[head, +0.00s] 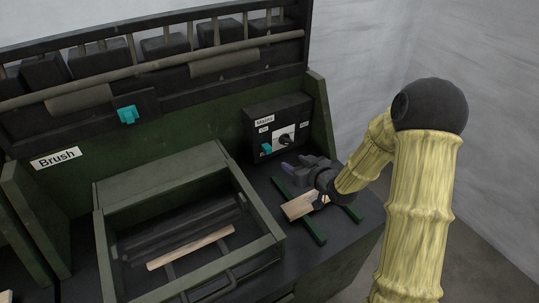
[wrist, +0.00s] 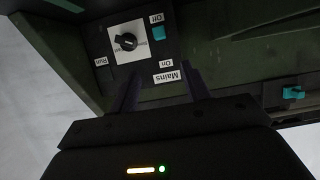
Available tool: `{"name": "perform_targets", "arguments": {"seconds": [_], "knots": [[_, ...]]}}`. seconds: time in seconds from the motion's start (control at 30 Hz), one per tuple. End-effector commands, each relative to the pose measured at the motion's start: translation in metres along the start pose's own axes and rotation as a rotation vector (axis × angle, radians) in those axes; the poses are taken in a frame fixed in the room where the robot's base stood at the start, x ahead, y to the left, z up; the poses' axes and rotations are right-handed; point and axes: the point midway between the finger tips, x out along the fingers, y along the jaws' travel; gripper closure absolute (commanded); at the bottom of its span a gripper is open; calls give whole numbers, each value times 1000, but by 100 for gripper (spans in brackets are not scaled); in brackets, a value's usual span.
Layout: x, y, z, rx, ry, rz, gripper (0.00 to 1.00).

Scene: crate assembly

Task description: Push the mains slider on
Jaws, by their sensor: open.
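The dark mains box (head: 291,115) stands at the back right of the bench. Its teal mains slider (head: 267,149) is at the lower end, below the "On" label (head: 263,129). In the upside-down wrist view the slider (wrist: 159,33) is beside the "Off" label (wrist: 156,17), apart from the "On" label (wrist: 166,63). My gripper (head: 297,164) is open and empty, in front of the box. In the wrist view its fingers (wrist: 162,72) flank the "Mains" label (wrist: 168,78). I see no contact with the slider.
A black knob (wrist: 126,41) is beside the slider on the box. A wooden board (head: 297,207) lies across green rails (head: 312,232) below my gripper. A green crate frame (head: 262,245) with a wooden slat (head: 190,247) stands to the left. Another teal part (head: 127,115) is on the rack.

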Motion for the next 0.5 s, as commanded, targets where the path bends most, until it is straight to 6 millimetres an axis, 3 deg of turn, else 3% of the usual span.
{"name": "perform_targets", "arguments": {"seconds": [0.33, 0.5], "knots": [[3, -1, -2, -1, -2, -2, 53], [18, -1, -1, -1, -3, -2, 53]]}}
